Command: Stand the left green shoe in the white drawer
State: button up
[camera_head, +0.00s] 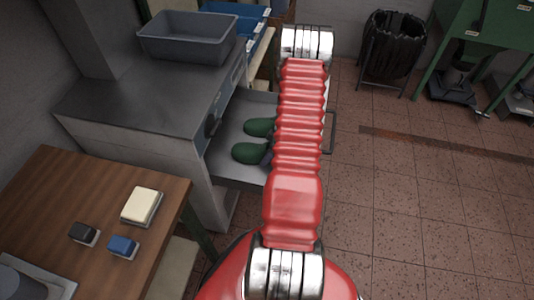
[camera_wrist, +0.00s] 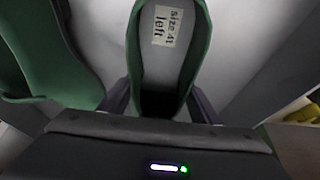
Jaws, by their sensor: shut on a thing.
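The left green shoe (camera_wrist: 190,60), with a label reading "Size 41 left" on its insole, sits between the two fingers of my gripper (camera_wrist: 160,108) in the wrist view. My gripper is shut on it. A second green shoe lies beside it on the left in the wrist view (camera_wrist: 40,60). I cannot tell whether the held shoe touches the drawer floor.
A grey counter with a grey bin (camera_head: 188,37) stands above the drawer. A wooden table (camera_head: 60,200) with a cream block (camera_head: 142,206), a black block (camera_head: 84,234) and a blue block (camera_head: 123,245) is at lower left. Tiled floor (camera_head: 430,200) is free on the right.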

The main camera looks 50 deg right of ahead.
jog(key=o, duration=1.5)
jog(key=v, duration=1.2)
